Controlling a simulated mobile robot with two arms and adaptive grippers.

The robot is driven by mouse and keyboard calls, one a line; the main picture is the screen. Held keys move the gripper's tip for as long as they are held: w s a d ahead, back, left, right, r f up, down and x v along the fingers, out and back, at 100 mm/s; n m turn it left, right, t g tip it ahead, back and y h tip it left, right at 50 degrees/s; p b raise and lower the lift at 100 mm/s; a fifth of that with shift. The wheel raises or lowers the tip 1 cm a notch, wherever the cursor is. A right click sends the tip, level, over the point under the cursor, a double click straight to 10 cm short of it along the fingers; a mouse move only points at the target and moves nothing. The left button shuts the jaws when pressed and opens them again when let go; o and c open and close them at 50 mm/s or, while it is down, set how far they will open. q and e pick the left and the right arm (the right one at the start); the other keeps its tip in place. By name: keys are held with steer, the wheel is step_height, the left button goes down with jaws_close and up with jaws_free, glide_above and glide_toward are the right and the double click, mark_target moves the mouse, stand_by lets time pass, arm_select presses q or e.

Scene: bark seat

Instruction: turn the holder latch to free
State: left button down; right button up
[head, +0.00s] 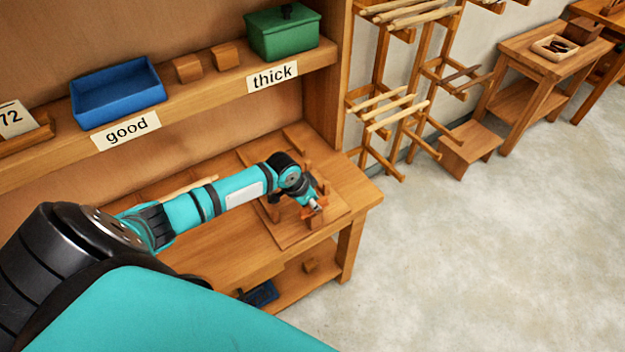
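My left gripper (315,206) is over the right part of the wooden workbench, pointing down at a small wooden fixture. It is small in the view, and I cannot tell whether its fingers are open or shut. The wooden fixture, which looks like the holder (323,187), has short upright blocks on a square base board (290,238). My gripper and wrist cover part of it. I cannot pick out the latch clearly or see how it is turned. The gripper is close to the fixture's front block, but I cannot tell if they touch. My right gripper is not in view.
A shelf above the bench holds a blue tray (118,92) labelled "good", two wooden blocks and a green lidded box (283,37) labelled "thick". A thin pale stick (190,187) lies behind my arm. Wooden racks (400,110) stand right of the bench. The floor at right is clear.

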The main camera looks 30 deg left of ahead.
arm_select(q)
steer(key=c, duration=1.3)
jaws_free()
steer(key=v, duration=1.2)
